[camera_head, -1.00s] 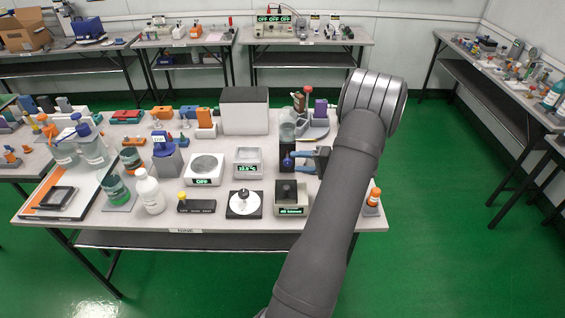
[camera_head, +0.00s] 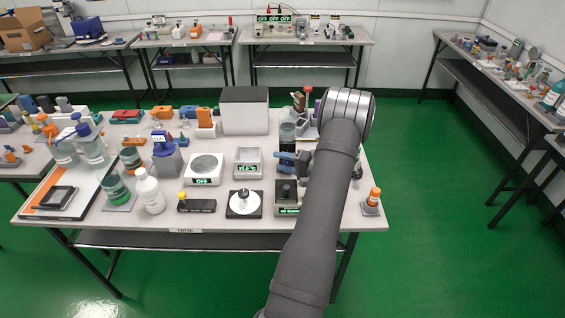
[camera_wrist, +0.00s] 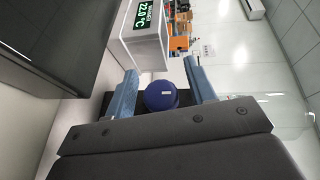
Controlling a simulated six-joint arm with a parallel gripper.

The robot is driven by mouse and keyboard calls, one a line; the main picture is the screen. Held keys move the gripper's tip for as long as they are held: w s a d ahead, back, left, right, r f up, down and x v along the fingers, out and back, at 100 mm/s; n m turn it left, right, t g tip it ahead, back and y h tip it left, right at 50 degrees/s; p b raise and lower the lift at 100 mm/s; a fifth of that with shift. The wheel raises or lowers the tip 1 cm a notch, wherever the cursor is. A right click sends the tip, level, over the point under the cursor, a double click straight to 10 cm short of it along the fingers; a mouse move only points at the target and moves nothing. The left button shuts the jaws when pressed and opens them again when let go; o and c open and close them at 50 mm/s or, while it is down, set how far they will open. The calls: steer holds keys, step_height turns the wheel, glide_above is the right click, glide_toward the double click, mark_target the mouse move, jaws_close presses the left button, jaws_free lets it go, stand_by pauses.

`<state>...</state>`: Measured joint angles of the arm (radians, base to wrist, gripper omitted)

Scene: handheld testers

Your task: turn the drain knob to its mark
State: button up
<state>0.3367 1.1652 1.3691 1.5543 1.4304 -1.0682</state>
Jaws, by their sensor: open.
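The drain knob (camera_wrist: 160,97) is a round dark blue knob with a small white mark on it, seen in the wrist view. It sits between the two blue fingers of my open gripper (camera_wrist: 164,88), with a visible gap on either side. In the head view my gripper (camera_head: 284,162) is at the black stand (camera_head: 287,146) that carries a clear vessel (camera_head: 287,131). The knob is hidden there by the fingers and arm. The target mark for the knob cannot be made out.
A white box with a lit temperature display (camera_wrist: 147,38) stands near the fingers in the wrist view. In the head view a dark-topped device (camera_head: 286,191) is in front of the gripper, and a white dish device (camera_head: 247,162) is to its left. An orange-capped bottle (camera_head: 373,196) stands right.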

steer(key=shift+a, duration=0.1)
steer(key=c, duration=1)
steer(key=shift+o, duration=0.2)
steer(key=shift+r+m+t+y, duration=0.25)
steer(key=shift+m+t+y, duration=0.35)
steer(key=shift+y, duration=0.7)
steer(key=o, duration=1)
steer(key=shift+c, duration=0.2)
steer(key=shift+r, duration=0.1)
